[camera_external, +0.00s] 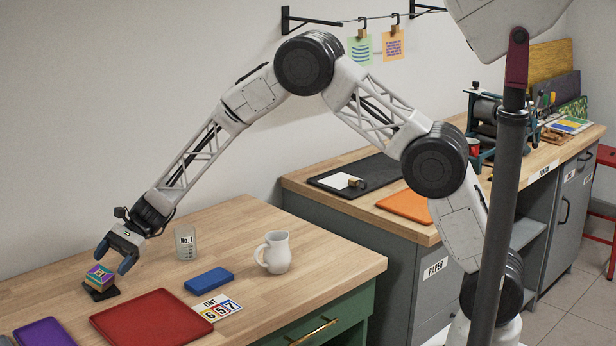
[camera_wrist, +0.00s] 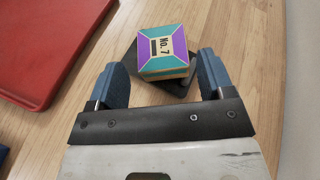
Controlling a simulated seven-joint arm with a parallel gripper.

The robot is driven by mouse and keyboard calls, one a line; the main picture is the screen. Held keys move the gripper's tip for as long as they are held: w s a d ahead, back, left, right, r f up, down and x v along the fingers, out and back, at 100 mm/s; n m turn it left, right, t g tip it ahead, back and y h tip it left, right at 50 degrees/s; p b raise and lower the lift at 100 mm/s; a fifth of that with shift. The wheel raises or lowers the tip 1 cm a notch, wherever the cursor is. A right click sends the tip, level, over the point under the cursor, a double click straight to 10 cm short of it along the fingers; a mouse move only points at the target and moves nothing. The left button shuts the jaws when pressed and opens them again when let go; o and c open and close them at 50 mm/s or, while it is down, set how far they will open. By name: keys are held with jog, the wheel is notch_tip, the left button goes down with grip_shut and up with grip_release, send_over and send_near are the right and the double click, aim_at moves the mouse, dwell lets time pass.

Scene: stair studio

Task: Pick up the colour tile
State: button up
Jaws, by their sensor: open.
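A small block with purple, teal and tan faces (camera_external: 99,277) sits on a dark square base (camera_external: 101,294) at the left of the wooden table. In the wrist view the block (camera_wrist: 164,45) shows "No. 7" on top, and the dark base (camera_wrist: 186,85) shows around it. I cannot tell for certain that this block is the colour tile. My gripper (camera_external: 113,258) is open and empty, pointing down just above the block. In the wrist view my gripper (camera_wrist: 161,64) has a finger to each side, with the block just ahead between them and gaps at both sides.
A red tray (camera_external: 150,318) lies close by, with a purple tray (camera_external: 44,333) left of it. A blue block (camera_external: 209,281), a numbered card (camera_external: 217,307), a white jug (camera_external: 276,252) and a "No. 1" glass (camera_external: 186,243) stand right of my gripper.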

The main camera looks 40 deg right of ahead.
aim_at(100, 274)
jog(key=shift+a, duration=0.1)
jog(key=shift+x, duration=2.5)
jog(key=c, duration=0.8)
